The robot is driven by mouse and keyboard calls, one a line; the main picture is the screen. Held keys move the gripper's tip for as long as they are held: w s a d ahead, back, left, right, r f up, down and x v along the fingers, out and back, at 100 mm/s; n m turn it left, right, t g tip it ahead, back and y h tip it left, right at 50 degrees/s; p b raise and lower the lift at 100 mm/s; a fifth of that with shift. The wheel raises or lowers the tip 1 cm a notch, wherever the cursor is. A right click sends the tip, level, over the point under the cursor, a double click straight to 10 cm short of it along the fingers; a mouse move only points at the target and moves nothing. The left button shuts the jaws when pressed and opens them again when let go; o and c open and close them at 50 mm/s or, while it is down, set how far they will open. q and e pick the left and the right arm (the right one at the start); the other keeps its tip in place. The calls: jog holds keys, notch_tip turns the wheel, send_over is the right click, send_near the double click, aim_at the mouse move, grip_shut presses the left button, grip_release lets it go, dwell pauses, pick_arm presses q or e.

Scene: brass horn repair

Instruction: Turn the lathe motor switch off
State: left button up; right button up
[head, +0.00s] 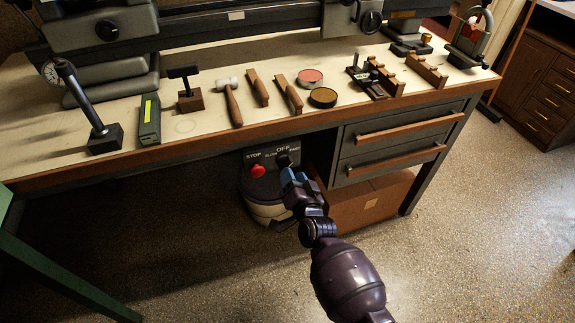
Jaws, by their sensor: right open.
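The lathe motor switch panel (258,157) hangs under the front edge of the bench. It carries a red stop button (258,171) at left and a dark selector knob (284,161) at right, with labels including OFF and FAST above it. The knob's exact setting is too small to tell. My right gripper (288,174) is open, with its bluish fingers at the lower right of the panel, just below the knob. I cannot tell whether they touch it. The gripper hides part of the panel's lower right. My left gripper is not in view.
The bench top (190,150) holds a mallet (231,103), wooden tools, two round tins and a dial gauge stand (104,138). The drawer unit (395,139) is right of the switch. A white-and-dark bucket (266,210) and a cardboard box (365,202) stand beneath. The floor in front is clear.

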aim_at(286, 164)
jog(key=shift+b+x, duration=0.45)
jog(key=shift+x, duration=1.85)
grip_shut()
